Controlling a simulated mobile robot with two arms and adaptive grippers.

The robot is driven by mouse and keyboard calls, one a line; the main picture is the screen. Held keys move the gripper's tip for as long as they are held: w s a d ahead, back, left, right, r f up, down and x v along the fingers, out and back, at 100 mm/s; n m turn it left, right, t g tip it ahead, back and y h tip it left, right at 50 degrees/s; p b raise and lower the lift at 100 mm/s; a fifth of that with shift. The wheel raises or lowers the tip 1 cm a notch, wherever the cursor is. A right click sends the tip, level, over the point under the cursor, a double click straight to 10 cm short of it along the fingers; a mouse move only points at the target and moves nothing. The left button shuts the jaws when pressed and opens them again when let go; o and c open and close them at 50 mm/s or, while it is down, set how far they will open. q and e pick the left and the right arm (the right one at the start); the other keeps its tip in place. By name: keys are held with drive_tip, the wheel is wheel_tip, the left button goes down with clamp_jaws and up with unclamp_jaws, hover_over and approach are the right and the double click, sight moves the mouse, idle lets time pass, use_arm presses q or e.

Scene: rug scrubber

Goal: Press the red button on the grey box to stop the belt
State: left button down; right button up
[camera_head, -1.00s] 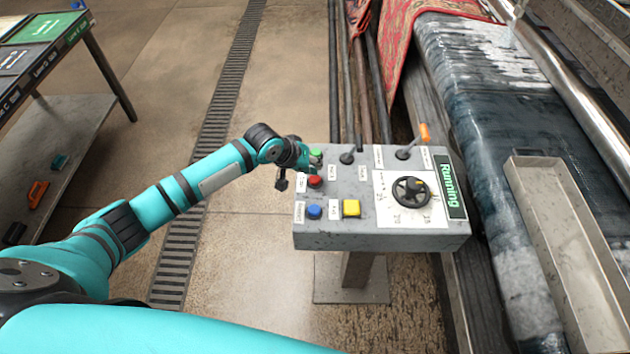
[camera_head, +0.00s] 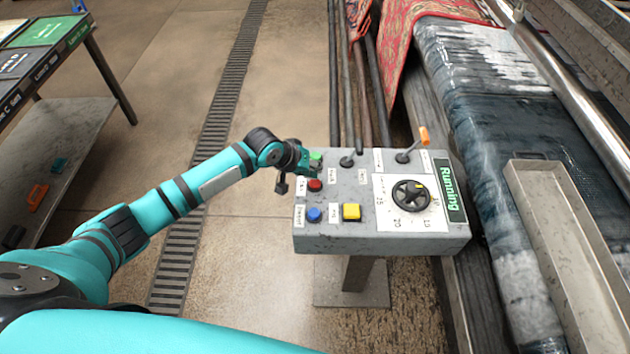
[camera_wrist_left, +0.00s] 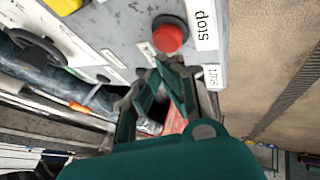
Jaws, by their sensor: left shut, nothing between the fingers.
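The grey box (camera_head: 340,235) stands on a post beside the belt. Its red button (camera_head: 315,184) sits on the left side of the panel, between a green button (camera_head: 316,158) and a blue button (camera_head: 314,213). My left gripper (camera_head: 305,170) is at the box's left edge, just above the red button in the picture. The left wrist view shows the red button (camera_wrist_left: 168,36) beside a "Stop" label (camera_wrist_left: 205,22), just beyond the shut fingertips (camera_wrist_left: 170,66); I cannot tell whether they touch. The green sign (camera_head: 449,188) reads "Running". My right gripper is not in view.
A yellow button (camera_head: 351,212), a black dial (camera_head: 411,195) and an orange-tipped lever (camera_head: 421,139) are also on the panel. The wet dark belt (camera_head: 500,130) runs along the right. A metal tray (camera_head: 524,205) lies there. Open floor is left of the box.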

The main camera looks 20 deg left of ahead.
use_arm(q)
drive_tip(key=shift+f, duration=0.15)
drive_tip(key=shift+f, duration=0.25)
drive_tip(key=shift+f, duration=0.6)
idle(0.9)
drive_tip(key=shift+r, duration=0.1)
drive_tip(key=shift+r+p, duration=0.9)
drive_tip(key=shift+p, duration=0.1)
wheel_tip(320, 180, up, 5)
drive_tip(key=p, duration=0.5)
